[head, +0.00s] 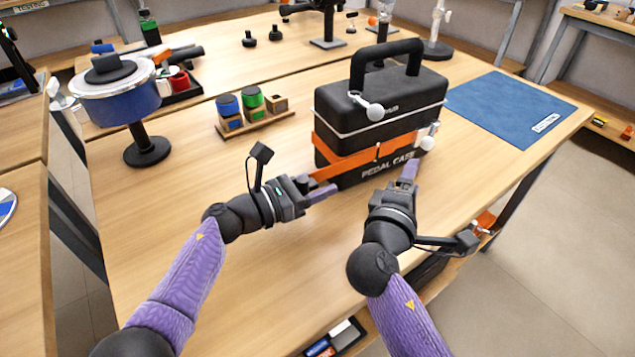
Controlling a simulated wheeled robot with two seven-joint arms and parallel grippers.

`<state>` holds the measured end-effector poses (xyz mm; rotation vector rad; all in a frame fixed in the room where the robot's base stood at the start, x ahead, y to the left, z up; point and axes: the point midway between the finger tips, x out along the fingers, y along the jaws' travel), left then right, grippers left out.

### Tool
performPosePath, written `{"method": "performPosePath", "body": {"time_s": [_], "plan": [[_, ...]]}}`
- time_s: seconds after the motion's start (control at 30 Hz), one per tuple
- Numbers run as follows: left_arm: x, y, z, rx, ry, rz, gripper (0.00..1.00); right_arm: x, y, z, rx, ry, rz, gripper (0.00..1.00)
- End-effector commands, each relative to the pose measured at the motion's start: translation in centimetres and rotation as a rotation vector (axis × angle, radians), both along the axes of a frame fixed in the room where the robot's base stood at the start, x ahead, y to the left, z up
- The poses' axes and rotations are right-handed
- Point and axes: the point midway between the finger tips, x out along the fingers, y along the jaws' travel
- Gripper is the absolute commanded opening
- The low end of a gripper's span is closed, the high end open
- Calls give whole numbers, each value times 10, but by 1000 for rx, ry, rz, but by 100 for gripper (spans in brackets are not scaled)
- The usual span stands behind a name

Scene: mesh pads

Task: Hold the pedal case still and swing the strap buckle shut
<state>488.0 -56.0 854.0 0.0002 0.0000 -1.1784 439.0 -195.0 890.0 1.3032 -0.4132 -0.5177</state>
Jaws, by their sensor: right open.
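The black pedal case (352,107) stands upright on the wooden table, with a handle on top and its name on the front. An orange strap (352,160) runs around its lower half. A pale ball-ended lever (368,106) shows high on the front, and another (428,142) sits at the right front corner by the strap; I cannot tell which is the buckle. My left gripper (324,188) is beside the case's lower left front corner; its finger gap and any contact are unclear. My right gripper (408,172) is open, just in front of the lower right front.
A blue mat (510,103) lies right of the case. A wooden block holder (257,122) with coloured cylinders stands to the left, beyond it a blue round pot on a stand (122,100). The table front between my arms is clear.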

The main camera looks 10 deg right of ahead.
Motion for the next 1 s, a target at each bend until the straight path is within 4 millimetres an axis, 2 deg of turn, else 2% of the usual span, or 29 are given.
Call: {"method": "performPosePath", "body": {"time_s": [0.03,0.2,1.0], "plan": [[0,0,0,0,0,0,34,0,0,0,0,0,0,59],[0,0,0,0,0,0,0,0,0,0,0,0,0,59],[0,0,0,1,0,0,0,0,0,0,0,0,0,59]]}}
